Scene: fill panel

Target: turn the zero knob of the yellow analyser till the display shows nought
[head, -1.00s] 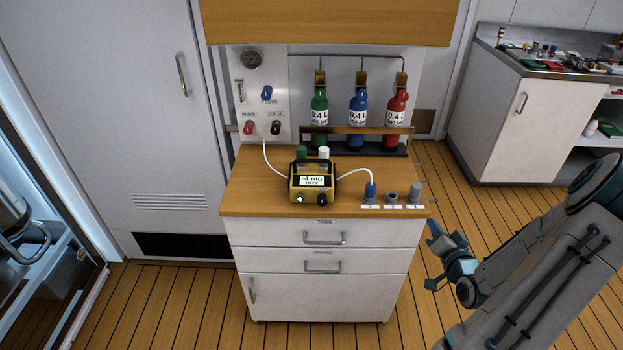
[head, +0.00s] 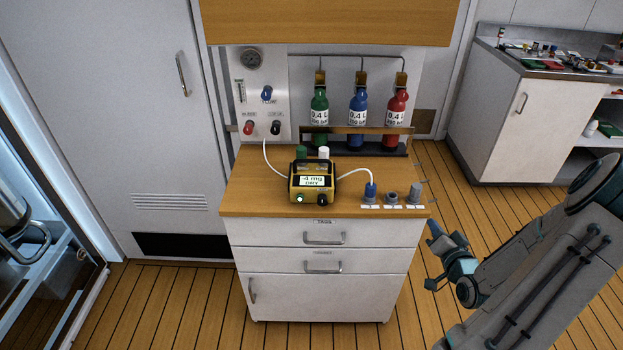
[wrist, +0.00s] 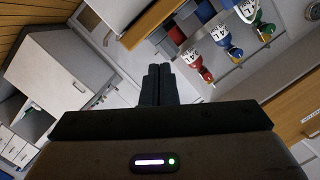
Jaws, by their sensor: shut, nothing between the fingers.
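The yellow analyser (head: 313,183) stands on the wooden cabinet top in the head view. Its display appears to read "-4 mg" with a second line below. A black knob (head: 323,200) is on its front at lower right, and a lit green button (head: 300,198) at lower left. I cannot read which is the zero knob. My gripper (head: 431,255) is right of the cabinet, below the level of its top, well apart from the analyser. In the wrist view my gripper's fingers (wrist: 157,75) are together and empty.
The cabinet top (head: 255,165) holds a blue plug (head: 371,191) and grey sockets at its right end. Green, blue and red bottles (head: 397,105) hang behind on a rail. Thin tubes run to the analyser. A second bench (head: 500,125) stands at the right.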

